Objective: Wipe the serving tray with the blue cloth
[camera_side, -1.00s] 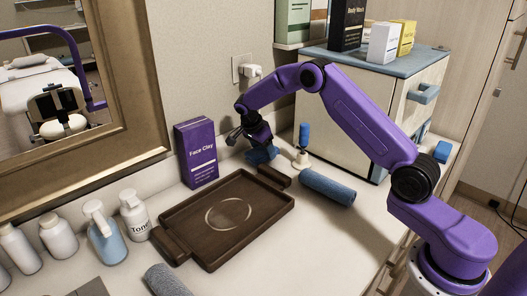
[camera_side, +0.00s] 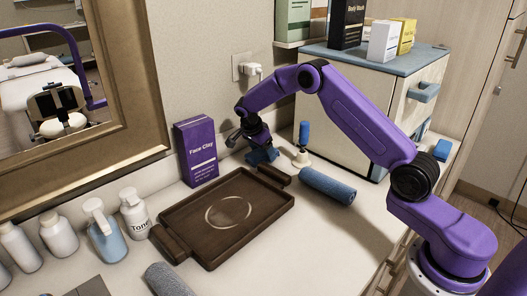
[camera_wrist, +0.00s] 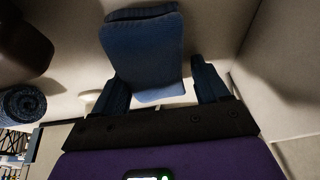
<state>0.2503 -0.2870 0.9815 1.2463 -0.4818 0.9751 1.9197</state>
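The dark brown serving tray (camera_side: 185,222) lies flat on the counter, with a pale ring mark (camera_side: 228,213) on its bare surface. The blue cloth (camera_side: 265,156) is on the counter behind the tray's right handle, near the wall. My gripper (camera_side: 254,146) is low, right over the cloth. In the wrist view the folded cloth (camera_wrist: 145,50) lies ahead of and between the two spread fingers of my gripper (camera_wrist: 163,82), with a gap visible at the right finger. Whether the left finger touches the cloth is unclear.
A purple Face Clay box (camera_side: 196,153) stands left of my gripper. A blue-handled tool on a white base (camera_side: 301,158) and a rolled blue towel (camera_side: 327,186) are at right, before a cabinet (camera_side: 345,105). Bottles (camera_side: 105,232) stand left of the tray.

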